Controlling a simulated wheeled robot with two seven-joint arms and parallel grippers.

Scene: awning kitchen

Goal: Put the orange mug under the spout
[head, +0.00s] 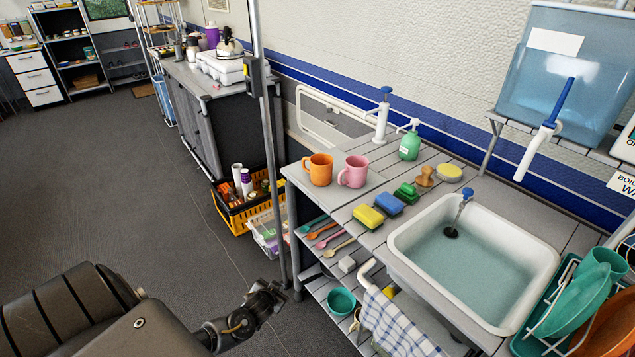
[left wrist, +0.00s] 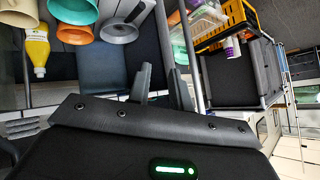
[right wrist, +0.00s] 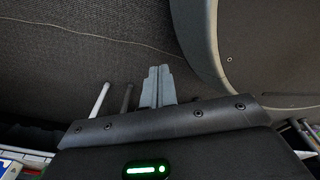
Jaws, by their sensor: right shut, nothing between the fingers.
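The orange mug (head: 318,170) stands upright on the left end of the counter, next to the pink mug (head: 353,172). A blue water tank (head: 545,85) has a white spout (head: 535,150) with a blue lever, hanging above the sink's back edge. A white pump tap (head: 382,118) with a blue top stands behind the mugs. My left gripper (head: 265,298) is low in front of the counter, apart from the mugs; in the left wrist view its fingers (left wrist: 163,88) are spread and empty. My right gripper (right wrist: 157,87) is shut and empty above the floor, outside the head view.
A white sink (head: 480,255) fills the right counter. A metal post (head: 270,150) rises left of the counter. Shelves below hold a teal bowl (head: 341,301) and utensils.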

